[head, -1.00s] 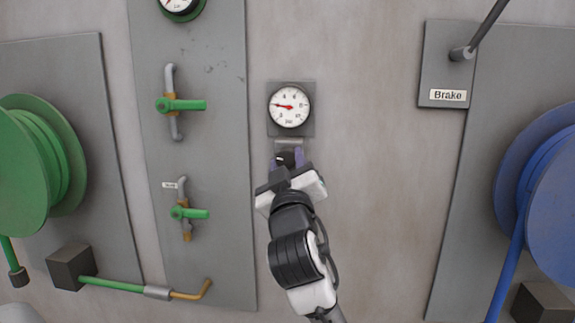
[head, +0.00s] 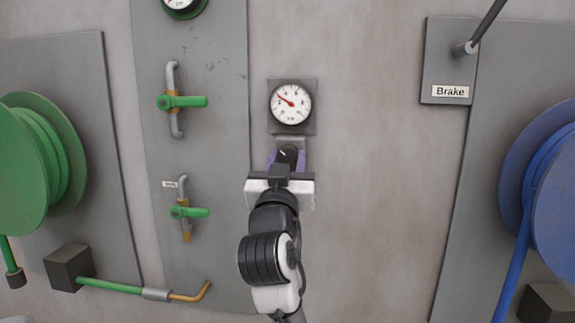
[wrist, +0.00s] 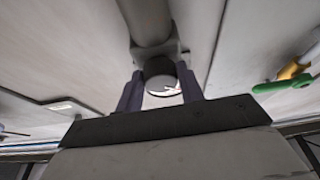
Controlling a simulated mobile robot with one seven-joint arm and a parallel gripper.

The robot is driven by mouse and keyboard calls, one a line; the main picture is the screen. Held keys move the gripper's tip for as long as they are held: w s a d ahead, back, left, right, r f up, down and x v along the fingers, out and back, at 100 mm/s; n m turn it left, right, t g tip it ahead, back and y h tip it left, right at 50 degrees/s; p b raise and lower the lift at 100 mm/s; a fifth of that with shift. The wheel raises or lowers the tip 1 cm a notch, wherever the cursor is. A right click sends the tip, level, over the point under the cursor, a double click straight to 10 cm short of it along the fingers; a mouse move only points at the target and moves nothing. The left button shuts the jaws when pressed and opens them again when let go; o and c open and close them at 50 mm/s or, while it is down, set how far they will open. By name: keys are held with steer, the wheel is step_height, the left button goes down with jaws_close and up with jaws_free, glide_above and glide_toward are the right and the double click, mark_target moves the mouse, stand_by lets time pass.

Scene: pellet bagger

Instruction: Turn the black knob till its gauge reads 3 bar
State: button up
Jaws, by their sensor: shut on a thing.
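The black knob (head: 287,155) sits on the wall just below its gauge, and its pale mark shows on the face. The round white gauge (head: 291,104) has a red needle pointing up and left; its numbers are too small to read surely. My gripper (head: 286,160) is shut on the knob, with one purple finger on each side. In the wrist view, the fingers of my gripper (wrist: 161,92) flank the dark round knob (wrist: 158,68), whose lower part shows a bright patch.
To the right are a "Brake" plate (head: 450,91) and a blue reel (head: 550,190). The wall beside the knob is bare.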

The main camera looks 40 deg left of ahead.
stand_by(0.4)
steer(key=o, duration=1)
steer(key=b+v, duration=0.4)
steer(key=v, duration=1)
steer(key=shift+a, duration=0.1)
